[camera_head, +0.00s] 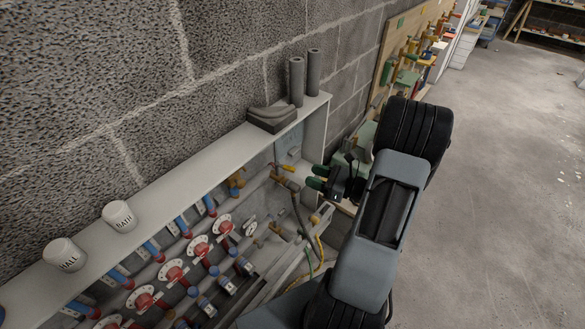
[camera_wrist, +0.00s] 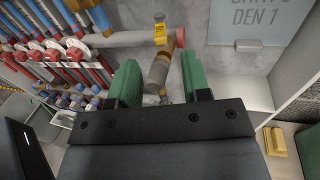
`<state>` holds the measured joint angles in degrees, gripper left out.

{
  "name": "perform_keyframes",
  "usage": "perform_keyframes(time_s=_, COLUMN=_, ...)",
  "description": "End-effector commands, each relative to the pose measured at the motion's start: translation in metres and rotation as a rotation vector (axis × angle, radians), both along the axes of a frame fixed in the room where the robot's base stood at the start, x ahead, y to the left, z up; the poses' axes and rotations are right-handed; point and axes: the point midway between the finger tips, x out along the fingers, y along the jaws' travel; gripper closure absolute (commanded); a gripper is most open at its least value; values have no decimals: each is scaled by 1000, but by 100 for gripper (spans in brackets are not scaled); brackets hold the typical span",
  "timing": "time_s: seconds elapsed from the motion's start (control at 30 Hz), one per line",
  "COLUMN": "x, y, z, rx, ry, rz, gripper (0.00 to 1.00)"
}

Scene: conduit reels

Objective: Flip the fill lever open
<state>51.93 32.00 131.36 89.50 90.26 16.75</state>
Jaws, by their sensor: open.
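My gripper (camera_head: 317,177) is open, with green finger pads pointing left at the right end of the pipework. In the wrist view its two pads (camera_wrist: 161,72) stand apart. A brass-brown valve fitting (camera_wrist: 158,72) shows between and beyond them; I cannot tell any contact. A small yellow piece (camera_wrist: 160,34), which looks like the fill lever, sits on the pipe just beyond the fitting. In the head view a yellow-orange lever (camera_head: 276,166) shows by the brass fitting (camera_head: 287,181), left of the gripper. Its exact setting is too small to tell.
Red round valves (camera_head: 173,271) and blue-sleeved pipes (camera_head: 183,227) fill the open cabinet to the left. The cabinet top (camera_head: 200,176) carries two white cups (camera_head: 120,216) and grey pipe pieces (camera_head: 297,82). A grey label plate (camera_wrist: 250,45) is on the wall. Floor is clear right.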

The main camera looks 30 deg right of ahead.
Motion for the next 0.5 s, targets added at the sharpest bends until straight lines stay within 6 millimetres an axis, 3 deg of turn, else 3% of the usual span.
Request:
perform_keyframes(time_s=0.2, x=31, y=26, z=1, rx=-1, ry=0, rz=6, gripper=56)
perform_keyframes(time_s=0.5, x=55, y=45, z=0, rx=-3, ry=0, rz=3, gripper=56)
